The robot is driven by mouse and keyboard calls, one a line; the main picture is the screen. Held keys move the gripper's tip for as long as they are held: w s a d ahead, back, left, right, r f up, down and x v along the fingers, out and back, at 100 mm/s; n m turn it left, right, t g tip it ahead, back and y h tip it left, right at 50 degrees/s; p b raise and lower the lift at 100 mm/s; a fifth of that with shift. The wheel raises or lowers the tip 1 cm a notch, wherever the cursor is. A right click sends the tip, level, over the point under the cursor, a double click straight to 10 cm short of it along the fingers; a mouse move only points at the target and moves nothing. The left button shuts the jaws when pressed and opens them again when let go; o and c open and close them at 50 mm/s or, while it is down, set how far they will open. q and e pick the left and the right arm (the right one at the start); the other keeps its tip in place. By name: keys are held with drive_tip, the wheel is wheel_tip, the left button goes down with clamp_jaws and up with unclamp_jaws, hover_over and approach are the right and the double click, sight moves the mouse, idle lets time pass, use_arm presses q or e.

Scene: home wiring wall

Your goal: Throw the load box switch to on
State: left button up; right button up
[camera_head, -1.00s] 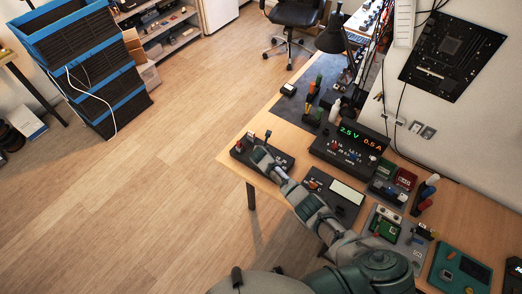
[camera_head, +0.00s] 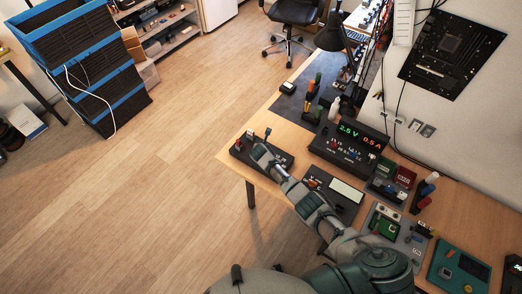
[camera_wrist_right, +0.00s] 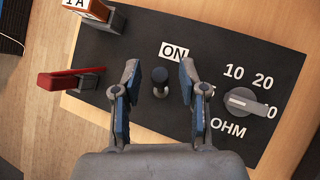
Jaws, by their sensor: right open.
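The load box (camera_head: 281,163) is a black panel at the near left corner of the table. The right wrist view shows its black face (camera_wrist_right: 215,32) with an ON label (camera_wrist_right: 174,51), a round grey dial (camera_wrist_right: 247,103) marked 10, 20 and OHM, and a red lever (camera_wrist_right: 70,79) at the left. A short black toggle switch (camera_wrist_right: 160,80) stands just below the ON label. My right gripper (camera_wrist_right: 158,78) is open, one finger on each side of the toggle, with visible gaps. It also reaches over the box in the head view (camera_head: 259,150). My left gripper is not in view.
A block marked 1 A (camera_wrist_right: 90,9) stands at the box's top left.

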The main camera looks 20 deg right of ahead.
drive_tip(key=v, duration=1.1)
drive_tip(key=shift+r, duration=0.2)
drive_tip(key=shift+s, duration=0.1)
